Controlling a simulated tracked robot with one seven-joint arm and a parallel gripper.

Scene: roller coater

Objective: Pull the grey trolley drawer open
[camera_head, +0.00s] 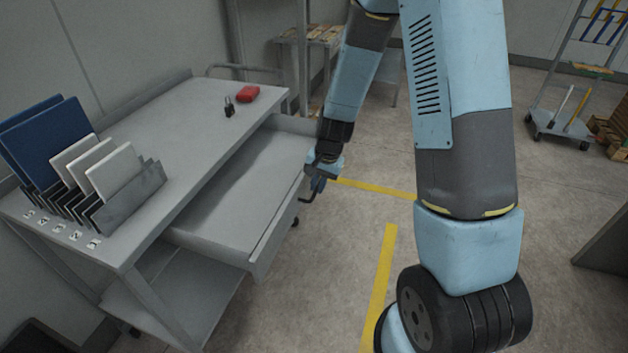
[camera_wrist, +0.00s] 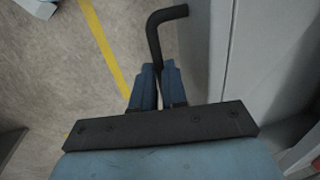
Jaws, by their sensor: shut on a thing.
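The grey trolley (camera_head: 150,215) stands at the left in the head view. Its grey drawer (camera_head: 235,185) is pulled out a good way toward the right, and its inside looks empty. My gripper (camera_head: 315,185) is at the drawer's front, at its far part. In the wrist view, my gripper's blue fingers (camera_wrist: 158,82) are shut on a black bent handle (camera_wrist: 155,35). The handle's other end and its mounting are partly hidden by my fingers. The drawer front (camera_wrist: 225,60) runs along the right side of the wrist view.
On the trolley top are a rack (camera_head: 130,195) holding blue and white panels, a red object (camera_head: 248,93) and a small black object (camera_head: 229,107). Yellow lines (camera_head: 380,275) mark the open floor. A wheeled cart (camera_head: 555,130) stands at the far right.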

